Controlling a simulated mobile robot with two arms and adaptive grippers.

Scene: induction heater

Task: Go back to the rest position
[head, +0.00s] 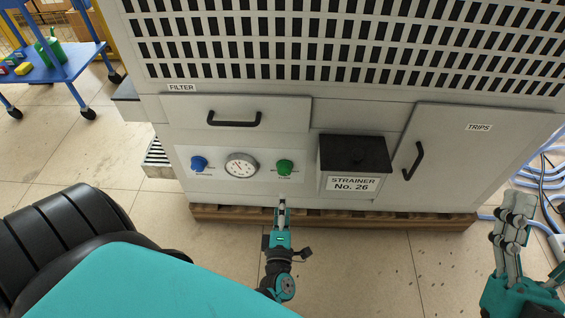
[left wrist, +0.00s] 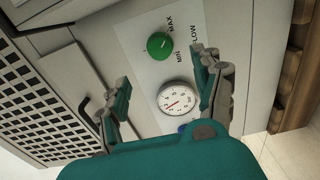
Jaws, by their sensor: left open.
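My left gripper (head: 281,208) is in front of the machine's lower panel, just below the green knob (head: 285,167) in the head view. In the left wrist view its two fingers (left wrist: 163,75) are spread apart with nothing between them. That view shows the green knob (left wrist: 159,45) and the round gauge (left wrist: 174,98) beyond the fingers, apart from them. My right gripper (head: 512,215) is at the far right, in front of the machine's right edge. Its fingers overlap in the picture, so its opening is unclear.
The machine has a FILTER drawer (head: 240,110), a blue knob (head: 199,163), a black-topped STRAINER box (head: 352,165) and a TRIPS door (head: 470,150) with a handle. It stands on a wooden pallet (head: 400,220). Blue hoses (head: 540,180) lie at right. A blue cart (head: 60,68) stands far left.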

